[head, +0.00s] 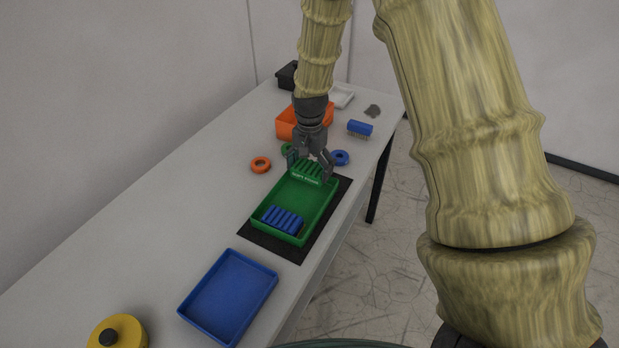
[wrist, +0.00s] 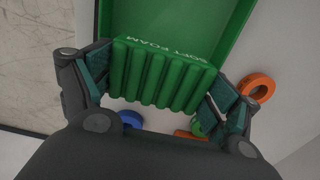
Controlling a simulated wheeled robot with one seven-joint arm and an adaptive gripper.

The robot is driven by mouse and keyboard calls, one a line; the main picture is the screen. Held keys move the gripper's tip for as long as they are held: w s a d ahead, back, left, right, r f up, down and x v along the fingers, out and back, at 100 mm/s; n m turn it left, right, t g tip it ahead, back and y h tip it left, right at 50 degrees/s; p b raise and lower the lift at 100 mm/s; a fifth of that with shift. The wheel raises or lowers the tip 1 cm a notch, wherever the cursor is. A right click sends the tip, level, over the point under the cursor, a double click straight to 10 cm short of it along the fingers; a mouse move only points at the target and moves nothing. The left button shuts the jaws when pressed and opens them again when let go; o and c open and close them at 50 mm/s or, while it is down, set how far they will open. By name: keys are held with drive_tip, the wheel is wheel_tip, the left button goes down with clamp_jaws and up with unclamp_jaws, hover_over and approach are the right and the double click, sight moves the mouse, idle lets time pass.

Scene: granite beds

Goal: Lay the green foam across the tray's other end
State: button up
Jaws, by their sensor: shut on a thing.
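The green foam (head: 308,170) is a ribbed block with white lettering. My gripper (head: 311,168) is shut on it, one finger at each end, at the far end of the green tray (head: 328,203). In the wrist view the green foam (wrist: 155,76) spans between the two fingers, over the end of the green tray (wrist: 190,18). I cannot tell whether the foam touches the tray. A blue ribbed block (head: 282,219) lies across the tray's near end. The tray sits on a dark mat (head: 262,235).
An empty blue tray (head: 229,297) and a yellow round object (head: 117,332) are nearer. Beyond the green tray are an orange bin (head: 288,121), an orange ring (head: 261,165), a blue ring (head: 340,157) and a blue brush-like block (head: 360,127). The table's left side is mostly clear.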

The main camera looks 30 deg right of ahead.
sight(310, 178)
drive_tip(key=shift+f+p, duration=0.6)
drive_tip(key=shift+f, duration=1.65)
drive_tip(key=shift+f, duration=0.15)
drive_tip(key=o, duration=0.5)
drive_tip(key=shift+o, duration=0.2)
drive_tip(key=shift+r, duration=0.25)
drive_tip(key=shift+r+b, duration=1.75)
drive_tip(key=shift+r, duration=4.15)
